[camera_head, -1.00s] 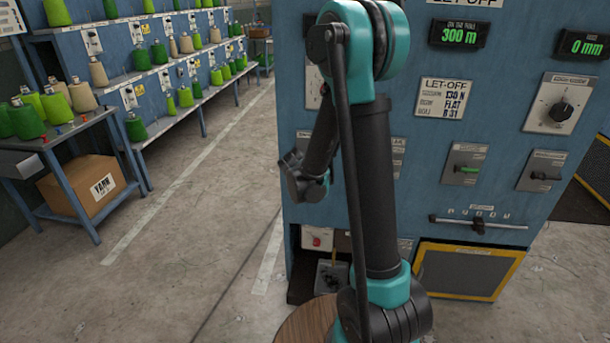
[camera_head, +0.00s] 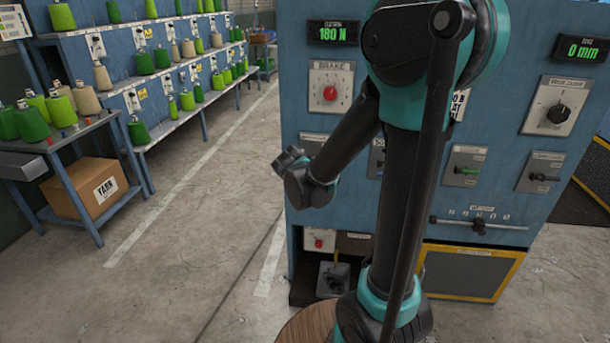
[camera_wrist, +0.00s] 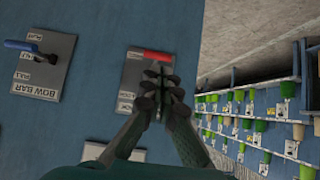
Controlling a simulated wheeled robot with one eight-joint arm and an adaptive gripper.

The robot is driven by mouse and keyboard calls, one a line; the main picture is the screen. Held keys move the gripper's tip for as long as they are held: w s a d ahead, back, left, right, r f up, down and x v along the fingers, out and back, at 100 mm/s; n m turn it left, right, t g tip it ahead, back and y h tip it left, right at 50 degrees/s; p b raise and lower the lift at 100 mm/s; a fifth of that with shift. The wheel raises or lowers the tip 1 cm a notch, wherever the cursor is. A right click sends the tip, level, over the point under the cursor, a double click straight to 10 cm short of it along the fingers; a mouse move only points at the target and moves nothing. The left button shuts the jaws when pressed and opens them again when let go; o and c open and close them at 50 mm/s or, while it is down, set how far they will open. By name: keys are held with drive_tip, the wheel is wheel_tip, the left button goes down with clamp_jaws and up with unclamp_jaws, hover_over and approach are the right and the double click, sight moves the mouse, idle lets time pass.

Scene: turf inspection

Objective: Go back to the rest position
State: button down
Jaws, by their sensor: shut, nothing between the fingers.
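My gripper (camera_wrist: 160,95) is shut and empty in the wrist view. It points at the blue machine panel, in front of a switch plate with a red handle (camera_wrist: 158,56), and partly covers that plate. A plate labelled BOW BAR with a blue handle (camera_wrist: 30,48) is left of it. In the head view my bent arm crosses the machine front (camera_head: 520,100). The wrist end is left of the forearm; the fingers cannot be made out there.
A red brake dial (camera_head: 330,93) is left of my arm. A green-handled switch (camera_head: 465,168), an edge dial (camera_head: 558,113) and a slide lever (camera_head: 478,226) are right. A yarn rack (camera_head: 170,80), a side table (camera_head: 60,150) and a carton (camera_head: 85,190) stand left. Open floor lies between.

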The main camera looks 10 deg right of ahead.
drive_tip(key=shift+s+r, duration=0.1)
drive_tip(key=shift+s, duration=0.1)
drive_tip(key=s+d+f+n+g+y, duration=0.1)
drive_tip(key=s+d+f+g, duration=0.1)
drive_tip(key=s, duration=0.6)
drive_tip(key=s+d+f+n+g+y, duration=0.1)
drive_tip(key=s+d+f, duration=0.1)
drive_tip(key=s, duration=0.6)
drive_tip(key=s+d+f+n+g+y, duration=0.1)
drive_tip(key=s+d+f+g, duration=0.1)
drive_tip(key=s+f, duration=0.2)
drive_tip(key=s, duration=0.3)
drive_tip(key=shift+s+d+n+g, duration=0.15)
drive_tip(key=shift+s+n+g, duration=0.15)
drive_tip(key=shift+s, duration=0.1)
